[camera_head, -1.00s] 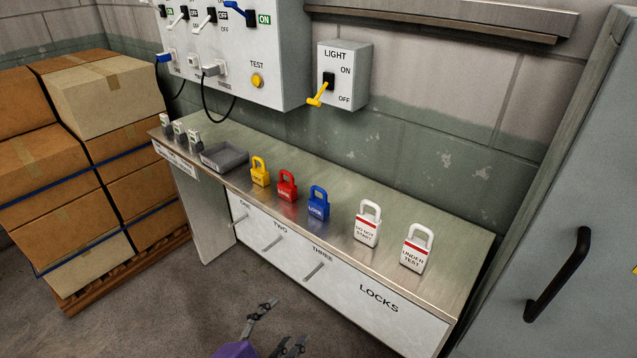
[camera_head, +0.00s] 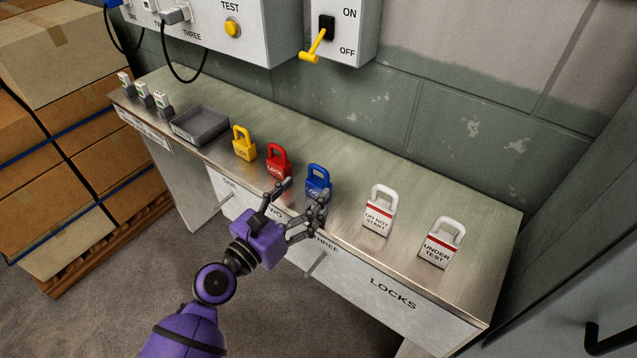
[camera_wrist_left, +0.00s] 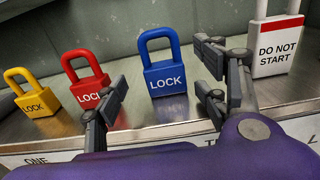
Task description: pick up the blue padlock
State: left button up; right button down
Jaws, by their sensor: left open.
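The blue padlock (camera_head: 318,181) stands upright on the metal counter, between the red padlock and the white DO NOT START padlock. My left gripper (camera_head: 300,198) is open and empty at the counter's front edge, just in front of the blue padlock and partly covering its lower part. In the left wrist view the blue padlock (camera_wrist_left: 164,72) shows between and beyond the two spread fingers (camera_wrist_left: 160,92), not touched by them. My right gripper is not in view.
The red padlock (camera_head: 278,161) and yellow padlock (camera_head: 243,145) stand to the left. The white DO NOT START (camera_head: 379,215) and UNDER TEST (camera_head: 440,246) padlocks stand to the right. A grey tray (camera_head: 203,137) sits farther left. The counter (camera_head: 345,178) behind the blue padlock is clear.

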aim_at(319, 182)
pick_arm(q)
jog(key=x, duration=0.5)
jog(key=shift+w+d+p, duration=0.15)
jog(key=shift+d+p, duration=0.2)
jog(key=c, duration=1.1)
jog(key=shift+c, duration=1)
jog(key=shift+r, duration=0.15)
